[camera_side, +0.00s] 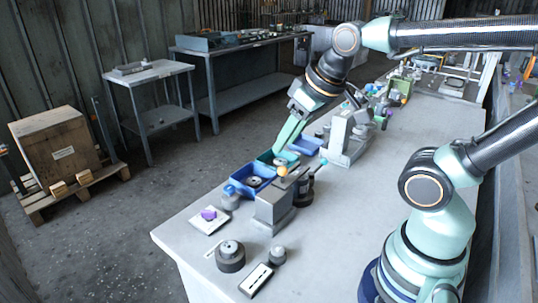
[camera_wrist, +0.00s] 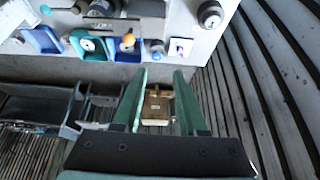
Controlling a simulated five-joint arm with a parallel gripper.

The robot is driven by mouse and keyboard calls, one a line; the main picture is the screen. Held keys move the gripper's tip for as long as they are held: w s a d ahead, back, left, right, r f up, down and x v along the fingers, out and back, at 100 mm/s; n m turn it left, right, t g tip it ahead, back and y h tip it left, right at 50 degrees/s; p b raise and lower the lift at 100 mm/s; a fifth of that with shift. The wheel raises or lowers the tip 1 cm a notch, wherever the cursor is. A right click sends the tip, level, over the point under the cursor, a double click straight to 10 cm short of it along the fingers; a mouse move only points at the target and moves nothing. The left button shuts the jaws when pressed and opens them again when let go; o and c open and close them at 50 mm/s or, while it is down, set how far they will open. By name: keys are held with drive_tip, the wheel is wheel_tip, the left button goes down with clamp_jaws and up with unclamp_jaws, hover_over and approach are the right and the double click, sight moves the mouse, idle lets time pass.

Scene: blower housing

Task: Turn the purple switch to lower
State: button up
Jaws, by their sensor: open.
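The purple switch (camera_side: 209,214) sits on a small white plate (camera_side: 204,224) near the left front edge of the grey bench. In the wrist view, the white plate (camera_wrist: 175,55) with a small dark purplish spot shows near the bench edge, beyond my fingers; which way the switch points is too small to tell. My gripper (camera_side: 280,147) has its two long green fingers spread apart with nothing between them, also in the wrist view (camera_wrist: 160,73). In the side view it hangs near the bins, up and right of the switch, apart from it.
A blue-topped cylinder (camera_side: 230,196) stands beside the plate. Blue bin (camera_side: 252,179), teal bin (camera_side: 277,158) and a grey block with an orange ball (camera_side: 282,170) stand farther right. A dark round part (camera_side: 230,257) and a black-and-white strip (camera_side: 256,280) lie in front.

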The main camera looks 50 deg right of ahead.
drive_tip(key=w+a+f+m+g, duration=0.1)
drive_tip(key=w+a+m+g, duration=0.1)
drive_tip(key=w, duration=0.4)
drive_tip(key=m+g, duration=0.2)
drive_tip(key=m, duration=0.1)
approach(208, 210)
drive_tip(key=shift+m+g, duration=0.8)
drive_tip(key=shift+m, duration=0.1)
drive_tip(key=f, duration=0.2)
drive_tip(key=w+f, duration=0.1)
drive_tip(key=f, duration=0.2)
drive_tip(key=shift+w+f, duration=0.15)
drive_tip(key=shift+f, duration=1.45)
drive_tip(key=n, duration=0.6)
drive_tip(key=shift+d+n, duration=0.1)
drive_tip(key=shift+n, duration=0.2)
drive_tip(key=n, duration=0.4)
drive_tip(key=shift+n, duration=1.5)
drive_tip(key=shift+f, duration=0.55)
